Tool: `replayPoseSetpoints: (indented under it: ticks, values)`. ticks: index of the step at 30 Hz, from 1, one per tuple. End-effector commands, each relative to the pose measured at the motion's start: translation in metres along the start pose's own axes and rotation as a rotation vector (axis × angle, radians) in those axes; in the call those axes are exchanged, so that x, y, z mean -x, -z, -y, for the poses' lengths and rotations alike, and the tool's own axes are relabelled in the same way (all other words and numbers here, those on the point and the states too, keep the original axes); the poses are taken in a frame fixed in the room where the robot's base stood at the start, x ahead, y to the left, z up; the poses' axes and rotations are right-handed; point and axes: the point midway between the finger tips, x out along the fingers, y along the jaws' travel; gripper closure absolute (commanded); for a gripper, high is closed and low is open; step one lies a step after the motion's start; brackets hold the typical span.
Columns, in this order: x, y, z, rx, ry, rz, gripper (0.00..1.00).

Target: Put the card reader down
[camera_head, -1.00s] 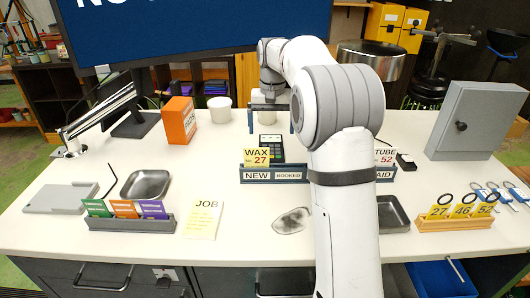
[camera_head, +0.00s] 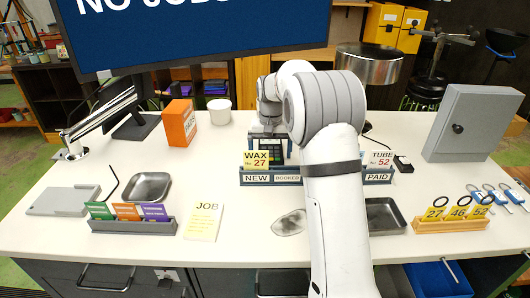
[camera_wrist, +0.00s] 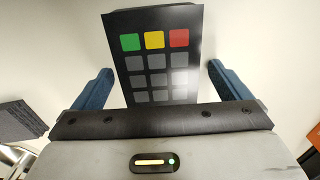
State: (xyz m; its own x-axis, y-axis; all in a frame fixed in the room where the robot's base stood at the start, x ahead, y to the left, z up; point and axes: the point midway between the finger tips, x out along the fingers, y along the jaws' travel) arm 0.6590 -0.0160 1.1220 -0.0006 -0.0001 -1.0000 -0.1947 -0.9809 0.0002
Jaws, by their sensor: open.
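The card reader (camera_head: 271,151) is a dark keypad device behind the rack's WAX 27 card in the head view. It appears to rest on the counter, but its base is hidden by the rack and card. In the wrist view the reader (camera_wrist: 155,60) shows green, yellow and red keys above grey ones. My gripper (camera_head: 267,134) is at the reader's far end. In the wrist view its two blue fingers (camera_wrist: 160,85) stand apart, one on each side of the reader, with a visible gap to it.
The rack (camera_head: 257,178) labelled NEW, BOOKED and PAID stands just in front of the reader. An orange box (camera_head: 180,124) and a white tub (camera_head: 219,110) stand to the left. A grey cabinet (camera_head: 470,122) is at right. Bare counter lies between the tub and the rack.

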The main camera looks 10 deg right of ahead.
Motion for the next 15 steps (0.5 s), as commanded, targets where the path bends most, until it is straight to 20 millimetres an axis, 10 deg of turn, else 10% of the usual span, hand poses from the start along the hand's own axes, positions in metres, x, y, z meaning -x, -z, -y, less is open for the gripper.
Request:
replayPoseSetpoints:
  ticks: [15]
  values:
    - [0.0006, 0.0002, -0.0007, -0.001, 0.0, 0.0, 0.4]
